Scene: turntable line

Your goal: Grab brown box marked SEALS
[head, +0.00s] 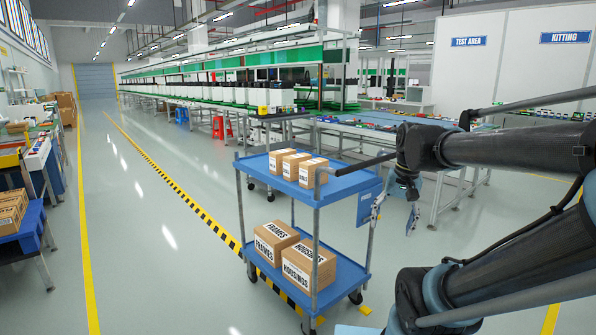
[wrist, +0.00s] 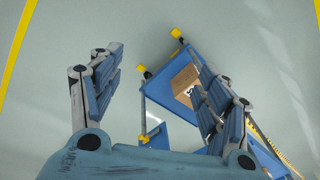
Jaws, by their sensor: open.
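Three small brown boxes stand in a row on the top shelf of a blue cart (head: 351,179): a left one (head: 282,154), a middle one (head: 296,159) and a right one (head: 313,164). Their white labels are too small to read surely, so I cannot tell which says SEALS. In the wrist view my gripper (wrist: 160,68) is open, its fingers wide apart with nothing held. A brown box (wrist: 183,79) with a partly hidden label shows beside the right finger, which covers part of it.
The lower shelf holds larger boxes marked FRAMES (head: 273,236) and HOUSINGS (head: 309,262). A blue workbench (head: 390,132) stands behind the cart. More boxes (head: 10,207) lie on a blue stand at left. The floor (head: 150,230) left of the cart is clear.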

